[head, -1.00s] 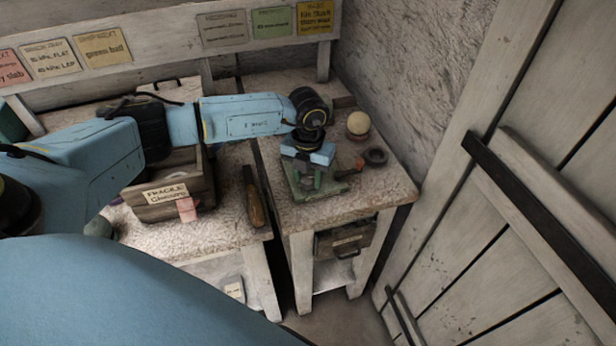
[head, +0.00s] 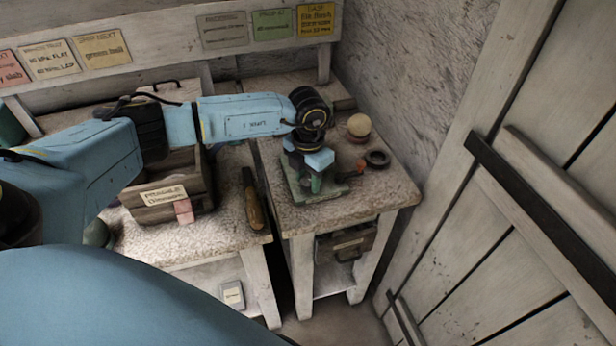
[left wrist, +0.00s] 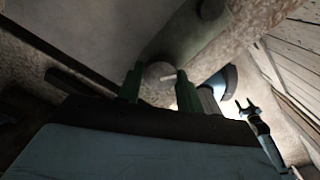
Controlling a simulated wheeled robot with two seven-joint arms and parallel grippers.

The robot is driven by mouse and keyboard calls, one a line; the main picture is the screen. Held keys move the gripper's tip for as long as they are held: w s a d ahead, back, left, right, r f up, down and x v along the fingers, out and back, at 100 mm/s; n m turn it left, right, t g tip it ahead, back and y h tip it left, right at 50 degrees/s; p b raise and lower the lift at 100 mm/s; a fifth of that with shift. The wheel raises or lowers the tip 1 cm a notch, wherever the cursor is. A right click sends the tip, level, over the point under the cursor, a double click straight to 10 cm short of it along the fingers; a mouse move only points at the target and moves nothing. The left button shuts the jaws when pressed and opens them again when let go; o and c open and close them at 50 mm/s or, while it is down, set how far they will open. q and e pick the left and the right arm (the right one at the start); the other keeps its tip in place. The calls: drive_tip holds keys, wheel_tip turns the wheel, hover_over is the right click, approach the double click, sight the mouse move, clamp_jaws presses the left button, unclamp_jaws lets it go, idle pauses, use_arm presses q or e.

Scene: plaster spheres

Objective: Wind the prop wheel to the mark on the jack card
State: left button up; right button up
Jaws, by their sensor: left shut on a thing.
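The prop jack (head: 330,191) has a flat green base on the right-hand stone-topped table. My left gripper (head: 314,174) points down over it, with its wrist turned at an angle. In the left wrist view its green fingers (left wrist: 160,88) stand on either side of a round grey wheel (left wrist: 160,72) with a small pale peg. The gripper is shut on this wheel; the hand hides most of it in the head view. A green card (head: 273,23) hangs on the back rail, its print too small to read surely. My right gripper (left wrist: 244,104) shows small in the left wrist view, prongs apart.
A pale ball (head: 359,125) and a dark ring (head: 377,158) lie right of the jack. A wooden-handled tool (head: 253,208) lies on the left table beside a crate labelled fragile (head: 150,213). A plank door (head: 530,200) stands at the right.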

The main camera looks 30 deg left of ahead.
sight(309, 181)
use_arm(q)
drive_tip(key=o, duration=1)
drive_tip(key=shift+r, duration=0.1)
drive_tip(key=shift+w+a, duration=0.1)
drive_tip(key=shift+a, duration=0.05)
wheel_tip(309, 181, up, 7)
drive_tip(key=p, duration=0.5)
drive_tip(key=shift+w, duration=0.1)
drive_tip(key=shift+d+r+p, duration=0.25)
drive_tip(key=shift+r+p, duration=0.25)
drive_tip(key=shift+r, duration=0.05)
drive_tip(key=shift+s+d+f, duration=0.1)
drive_tip(key=shift+s, duration=0.1)
